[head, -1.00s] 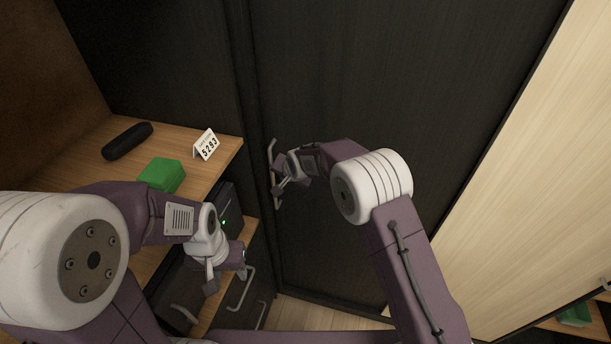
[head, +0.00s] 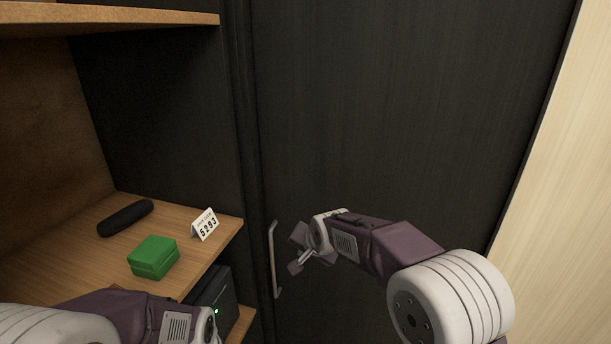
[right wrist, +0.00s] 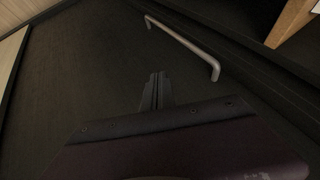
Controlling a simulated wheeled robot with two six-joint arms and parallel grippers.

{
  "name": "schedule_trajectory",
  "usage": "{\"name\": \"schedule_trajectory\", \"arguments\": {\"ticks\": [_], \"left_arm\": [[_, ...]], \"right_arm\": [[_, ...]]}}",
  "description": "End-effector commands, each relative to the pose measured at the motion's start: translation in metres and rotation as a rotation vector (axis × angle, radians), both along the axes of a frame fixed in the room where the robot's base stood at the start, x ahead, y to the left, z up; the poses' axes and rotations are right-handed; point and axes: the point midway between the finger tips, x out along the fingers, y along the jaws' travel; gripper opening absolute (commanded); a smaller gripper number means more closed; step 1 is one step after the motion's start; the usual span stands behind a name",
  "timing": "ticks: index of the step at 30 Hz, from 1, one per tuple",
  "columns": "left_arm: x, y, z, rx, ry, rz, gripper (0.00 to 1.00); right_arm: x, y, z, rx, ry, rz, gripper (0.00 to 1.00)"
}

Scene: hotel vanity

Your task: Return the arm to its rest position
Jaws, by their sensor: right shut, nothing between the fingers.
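My right gripper (head: 296,257) is shut and empty in front of the dark wardrobe door (head: 370,130), just right of its metal bar handle (head: 272,260). In the right wrist view the shut fingers (right wrist: 156,92) point at the dark door, and the handle (right wrist: 186,45) lies beyond them, up and to the right, clear of the fingers. My left arm shows at the lower left of the head view, and its gripper is cut off by the bottom edge.
A wooden shelf (head: 80,236) at left bears a green box (head: 153,257), a black cylindrical case (head: 126,218) and a white number card (head: 205,225). A black box with a green light (head: 213,300) sits below. A pale panel (head: 560,180) stands at right.

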Motion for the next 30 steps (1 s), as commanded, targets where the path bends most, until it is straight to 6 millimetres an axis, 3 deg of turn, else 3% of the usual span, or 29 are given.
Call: {"name": "schedule_trajectory", "arguments": {"ticks": [1, 2, 5, 7, 10, 12, 15, 17, 21, 30], "left_arm": [[0.0, 0.0, -0.025, 0.0, 0.001, 0.0, 0.45], [0.0, 0.0, -0.034, 0.0, 0.001, 0.0, 0.45], [0.0, 0.0, -0.058, 0.0, 0.002, 0.0, 0.45], [-0.001, 0.0, -0.07, 0.0, 0.001, 0.0, 0.45], [0.0, 0.0, -0.084, 0.0, 0.001, 0.0, 0.45], [-0.001, 0.0, -0.087, 0.0, 0.001, 0.0, 0.45], [0.0, 0.0, -0.084, 0.0, 0.001, 0.0, 0.45], [0.0, 0.0, -0.083, 0.0, 0.001, 0.0, 0.45], [0.0, 0.0, -0.083, 0.0, 0.001, 0.0, 0.45], [0.0, 0.0, -0.083, 0.0, 0.001, 0.0, 0.45]], "right_arm": [[0.004, -0.029, -0.012, 0.006, -0.017, -0.053, 0.0], [-0.001, -0.049, -0.021, 0.003, -0.006, -0.087, 0.0], [-0.039, -0.112, -0.064, -0.035, 0.072, -0.168, 0.0], [-0.077, -0.147, -0.097, -0.088, 0.14, -0.171, 0.0], [-0.143, -0.18, -0.144, -0.173, 0.255, -0.109, 0.0], [-0.19, -0.192, -0.17, -0.226, 0.337, -0.028, 0.0], [-0.246, -0.194, -0.192, -0.287, 0.435, 0.128, 0.0], [-0.269, -0.194, -0.202, -0.316, 0.477, 0.225, 0.0], [-0.272, -0.193, -0.204, -0.359, 0.466, 0.351, 0.0], [-0.271, -0.193, -0.204, -0.363, 0.464, 0.361, 0.0]]}}
